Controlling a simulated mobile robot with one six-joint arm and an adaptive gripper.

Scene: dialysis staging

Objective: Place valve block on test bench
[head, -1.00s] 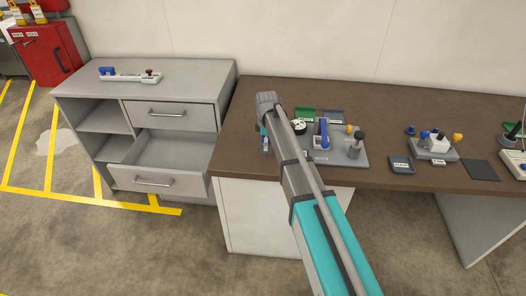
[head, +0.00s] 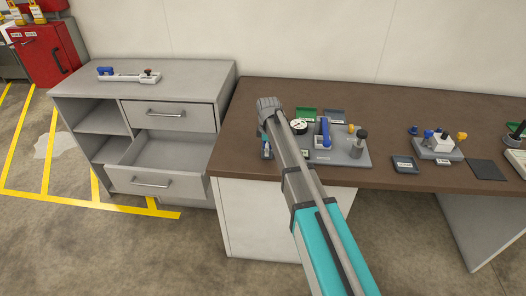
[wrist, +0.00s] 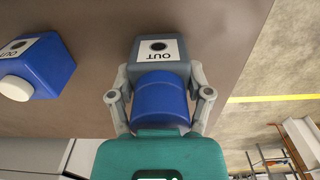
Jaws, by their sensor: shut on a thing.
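In the wrist view my gripper (wrist: 160,96) is shut on the blue round part of the valve block (wrist: 160,50), a grey block with a white OUT label and a dark port. Brown bench top (wrist: 230,30) lies behind it; whether they touch is unclear. A blue block with a white cap and an OUT label (wrist: 48,68) is to the left, apart. In the head view the test bench (head: 375,108) has a brown top.
A grey plate (head: 349,157) with a blue upright clamp (head: 322,132) and a gauge (head: 299,126) stands beside my arm. Green (head: 306,114) and dark (head: 334,116) trays lie behind. A small fixture (head: 437,145) stands right. The grey cabinet (head: 205,80) has an open drawer (head: 165,155).

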